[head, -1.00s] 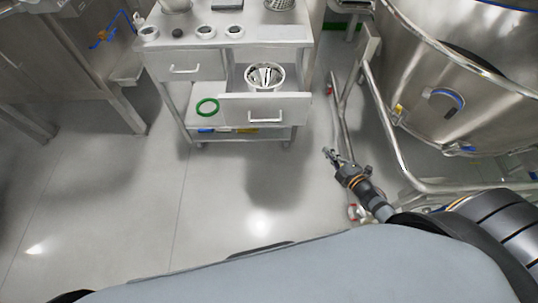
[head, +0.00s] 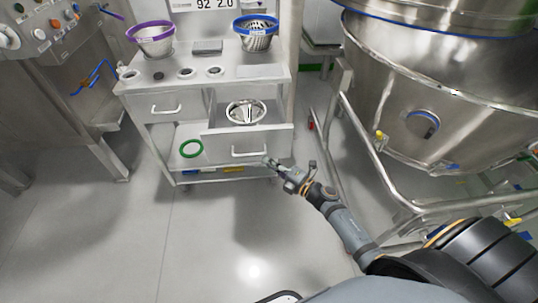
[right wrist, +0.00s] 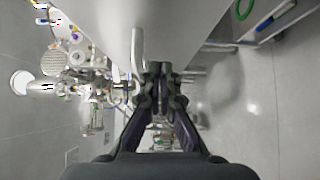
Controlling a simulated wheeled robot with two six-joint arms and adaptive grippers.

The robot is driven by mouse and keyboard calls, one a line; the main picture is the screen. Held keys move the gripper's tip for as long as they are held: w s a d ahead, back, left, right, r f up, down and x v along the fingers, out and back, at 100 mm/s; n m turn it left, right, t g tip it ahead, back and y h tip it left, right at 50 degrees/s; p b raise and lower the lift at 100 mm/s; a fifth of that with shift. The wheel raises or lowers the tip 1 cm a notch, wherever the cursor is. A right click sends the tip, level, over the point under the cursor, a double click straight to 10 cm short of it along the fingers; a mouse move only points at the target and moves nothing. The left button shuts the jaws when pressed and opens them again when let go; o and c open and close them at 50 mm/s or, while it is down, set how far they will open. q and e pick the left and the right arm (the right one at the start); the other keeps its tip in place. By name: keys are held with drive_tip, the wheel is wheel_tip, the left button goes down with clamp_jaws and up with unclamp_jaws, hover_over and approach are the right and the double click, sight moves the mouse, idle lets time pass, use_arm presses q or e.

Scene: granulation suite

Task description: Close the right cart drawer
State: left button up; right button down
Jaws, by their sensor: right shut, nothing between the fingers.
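The right cart drawer (head: 270,141) is pulled out from the white cart (head: 205,87), with a round metal strainer-like vessel (head: 244,112) inside. Its bar handle (head: 249,153) is on the front panel. My right gripper (head: 271,164) is shut and empty, just right of and slightly below the handle in the head view. In the right wrist view the shut fingers (right wrist: 159,70) are close beside the handle (right wrist: 137,52), with the pale drawer front (right wrist: 178,25) ahead. I cannot tell whether they touch it. My left gripper is out of view.
The left cart drawer (head: 163,105) is shut. A green ring (head: 191,148) lies on the lower shelf. Purple-rimmed (head: 150,38) and blue-rimmed (head: 254,38) vessels stand on top. A large steel vessel (head: 390,90) with a tubular frame (head: 370,150) stands right. Floor before the cart is clear.

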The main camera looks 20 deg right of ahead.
drive_tip(key=shift+w+d, duration=0.25)
drive_tip(key=shift+w, duration=0.35)
drive_tip(key=shift+w+d, duration=0.2)
drive_tip(key=shift+w, duration=0.4)
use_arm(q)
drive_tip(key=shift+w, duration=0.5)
use_arm(e)
drive_tip(key=shift+w+d, duration=0.1)
drive_tip(key=shift+w, duration=0.3)
